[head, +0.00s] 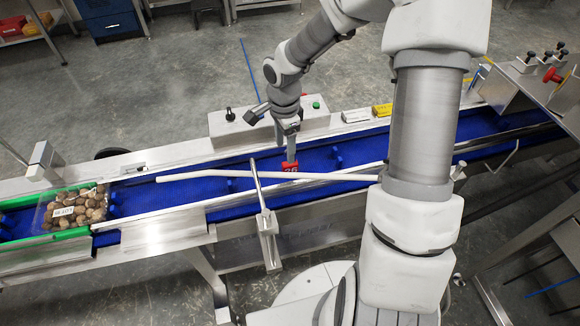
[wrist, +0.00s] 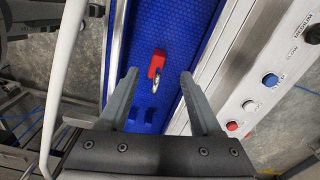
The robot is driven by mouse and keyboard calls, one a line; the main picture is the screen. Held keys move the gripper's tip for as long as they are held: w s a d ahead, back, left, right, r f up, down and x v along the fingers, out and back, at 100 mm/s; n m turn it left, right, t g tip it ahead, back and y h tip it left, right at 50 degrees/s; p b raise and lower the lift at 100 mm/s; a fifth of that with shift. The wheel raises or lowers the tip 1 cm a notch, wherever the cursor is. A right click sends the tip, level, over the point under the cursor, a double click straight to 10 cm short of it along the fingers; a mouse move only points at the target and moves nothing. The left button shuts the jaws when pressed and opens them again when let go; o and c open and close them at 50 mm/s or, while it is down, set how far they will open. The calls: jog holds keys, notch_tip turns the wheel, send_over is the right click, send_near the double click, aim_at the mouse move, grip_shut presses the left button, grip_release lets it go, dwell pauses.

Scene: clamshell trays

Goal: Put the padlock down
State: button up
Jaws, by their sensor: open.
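The red padlock (wrist: 157,62) with a silver shackle lies on the blue conveyor belt (wrist: 172,25) in the wrist view, its shackle towards my gripper. My gripper (wrist: 159,74) is open, with a finger on each side of the padlock and apart from it. In the head view the padlock (head: 289,168) shows as a red patch with pale marks on the belt, right below my gripper (head: 290,158). The gripper partly covers it there. How far the fingertips are above the belt is hard to tell.
A clear clamshell tray of brown round items (head: 76,210) sits at the belt's left end. A pale rod (head: 220,174) crosses above the belt, near a metal bracket (head: 262,195). A button box (head: 268,124) and a yellow box (head: 382,110) stand along the far edge.

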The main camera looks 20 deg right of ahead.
aim_at(285, 164)
notch_tip(285, 164, down, 5)
jog(key=shift+s+f+b, duration=0.15)
jog(key=shift+f+b, duration=0.05)
jog(key=shift+b, duration=0.3)
grip_shut()
